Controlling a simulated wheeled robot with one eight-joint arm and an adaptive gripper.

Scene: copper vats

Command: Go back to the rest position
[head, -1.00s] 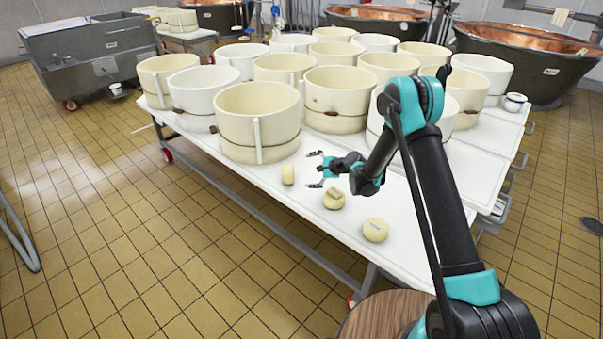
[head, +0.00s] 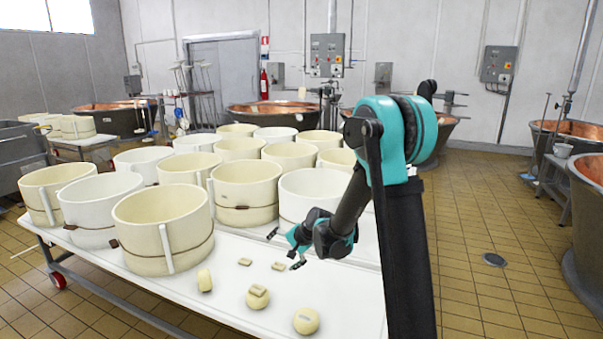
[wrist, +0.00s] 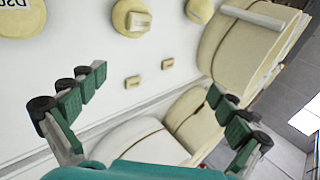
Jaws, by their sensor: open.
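My gripper (head: 284,249) is open and empty above the white table (head: 228,317), to the right of the front cheese moulds. In the wrist view its two green-padded fingers (wrist: 158,85) are spread wide with nothing between them. Three small pale cheeses are on the table: one at the left (head: 204,283), a middle one (head: 257,301) with a small tan block (head: 258,290) on top, and one with a label (head: 306,322) at the right. Two more tan blocks, a left one (head: 245,262) and a right one (head: 278,267), lie flat near my gripper.
Several large cream and white moulds (head: 163,228) crowd the table on the left and behind. Copper vats (head: 275,117) stand at the back and right (head: 588,205). Tiled floor (head: 480,240) is open to the right of my arm.

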